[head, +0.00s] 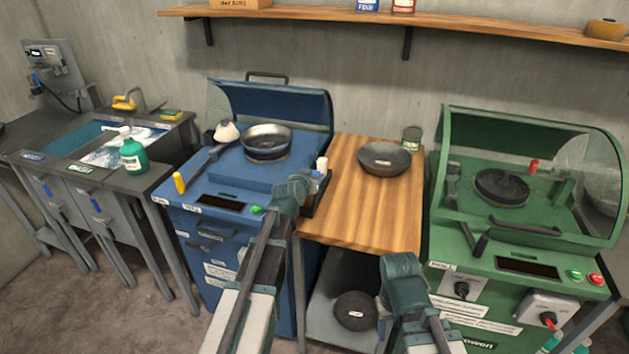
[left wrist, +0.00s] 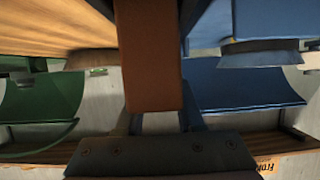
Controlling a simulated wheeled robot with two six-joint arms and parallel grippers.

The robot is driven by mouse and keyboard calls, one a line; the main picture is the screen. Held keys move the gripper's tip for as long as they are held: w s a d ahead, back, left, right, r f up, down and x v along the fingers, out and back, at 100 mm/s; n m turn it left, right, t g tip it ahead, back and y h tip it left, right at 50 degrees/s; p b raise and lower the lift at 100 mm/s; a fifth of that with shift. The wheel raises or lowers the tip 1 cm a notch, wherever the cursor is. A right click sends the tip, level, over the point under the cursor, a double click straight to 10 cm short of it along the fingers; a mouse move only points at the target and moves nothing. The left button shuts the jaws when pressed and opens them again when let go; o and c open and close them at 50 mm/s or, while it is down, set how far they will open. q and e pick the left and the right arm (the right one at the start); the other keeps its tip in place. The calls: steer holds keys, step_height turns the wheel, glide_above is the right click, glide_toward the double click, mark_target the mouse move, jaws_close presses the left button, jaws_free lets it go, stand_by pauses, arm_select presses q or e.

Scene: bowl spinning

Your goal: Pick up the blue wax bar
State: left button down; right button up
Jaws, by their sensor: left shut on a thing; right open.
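In the head view the gripper mostly hides this bar. A small blue piece (head: 316,174), perhaps the blue wax bar, and a white-topped piece (head: 322,163) show just right of the gripper. My right gripper (head: 402,268) is open and empty in front of the wooden table's right front corner.
The blue machine (head: 225,175) carries a shiny bowl (head: 267,141). The wooden table (head: 345,215) holds a dark bowl (head: 384,158) and a green tin (head: 412,137). A green hooded machine (head: 470,230) stands right. The table's front half is clear.

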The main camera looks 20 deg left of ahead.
arm_select(q)
steer(key=shift+r, duration=0.15)
step_height(320, 180, up, 10)
steer(key=p, duration=1)
